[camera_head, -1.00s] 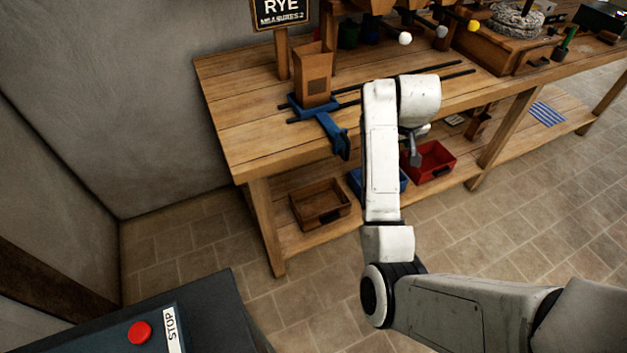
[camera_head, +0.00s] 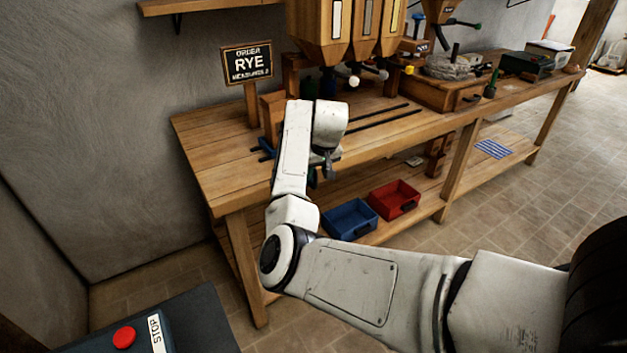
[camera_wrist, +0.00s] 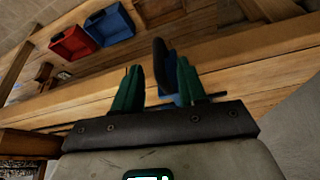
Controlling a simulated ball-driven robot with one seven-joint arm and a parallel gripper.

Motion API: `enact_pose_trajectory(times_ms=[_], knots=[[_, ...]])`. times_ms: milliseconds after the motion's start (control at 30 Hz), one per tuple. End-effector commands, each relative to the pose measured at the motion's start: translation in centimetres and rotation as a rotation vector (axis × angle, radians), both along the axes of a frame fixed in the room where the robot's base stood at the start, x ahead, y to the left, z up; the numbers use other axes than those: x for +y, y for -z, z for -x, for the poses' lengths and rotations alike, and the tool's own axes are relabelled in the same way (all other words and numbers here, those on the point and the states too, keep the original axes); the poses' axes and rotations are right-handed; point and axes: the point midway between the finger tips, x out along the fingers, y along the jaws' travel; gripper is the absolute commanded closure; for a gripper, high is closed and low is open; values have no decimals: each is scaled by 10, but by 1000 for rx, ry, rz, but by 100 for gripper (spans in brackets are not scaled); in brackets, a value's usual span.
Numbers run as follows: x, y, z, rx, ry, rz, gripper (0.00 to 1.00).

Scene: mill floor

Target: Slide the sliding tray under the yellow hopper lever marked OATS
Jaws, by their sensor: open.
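The blue sliding tray (camera_head: 264,152) is at the left end of the dark rails on the bench, mostly hidden behind my arm. A wooden box (camera_head: 271,108) stands on it. The yellow hopper lever (camera_head: 408,69) is to the right, below the right-hand hopper (camera_head: 391,22). Its OATS marking is not readable. A white lever (camera_head: 354,81) and a grey-blue lever (camera_head: 382,75) are nearer the tray.
A sign (camera_head: 248,64) reads ORDER RYE MEASURES 2. Blue (camera_head: 350,219) and red (camera_head: 394,199) bins sit on the lower shelf. A millstone (camera_head: 447,67) on a wooden base stands right of the rails. The rails (camera_head: 385,120) look clear toward the right.

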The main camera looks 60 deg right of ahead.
Motion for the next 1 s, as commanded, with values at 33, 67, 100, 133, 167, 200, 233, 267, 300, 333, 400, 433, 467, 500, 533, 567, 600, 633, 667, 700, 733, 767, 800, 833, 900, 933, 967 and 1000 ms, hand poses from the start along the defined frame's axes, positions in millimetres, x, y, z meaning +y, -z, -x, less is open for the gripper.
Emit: enact_pose_trajectory(times_ms=[33,67,100,133,167,200,233,267,300,333,400,433,467,500,533,567,600,633,667,700,733,767,800,833,900,933,967,1000], knots=[[-3,10,-2,2,0,-3,59],[-4,14,-4,2,0,-3,59],[-6,20,-5,2,0,-3,59],[-7,25,-6,2,0,-3,59],[-8,28,-8,1,0,-2,59],[-9,33,-9,2,0,-3,59],[-10,36,-10,1,0,-1,59],[-11,38,-11,1,0,-1,59],[-12,41,-12,1,0,-2,59],[-12,43,-13,1,0,-1,59],[-13,46,-14,0,1,0,59],[-13,47,-14,0,1,0,59],[-13,48,-14,0,1,0,59],[-14,48,-14,0,1,0,59],[-14,48,-14,0,1,0,59],[-14,48,-14,0,1,0,59],[-14,48,-14,0,1,0,59],[-14,48,-14,0,1,0,59],[-14,48,-14,0,1,0,59],[-14,48,-14,0,1,0,59],[-14,48,-14,0,1,0,61],[-14,48,-14,0,1,0,64],[-14,48,-14,0,1,0,67],[-14,48,-14,0,1,0,70],[-14,48,-14,0,1,0,77],[-14,48,-14,0,1,0,80],[-14,48,-14,0,1,0,83],[-14,48,-14,0,1,0,86]])
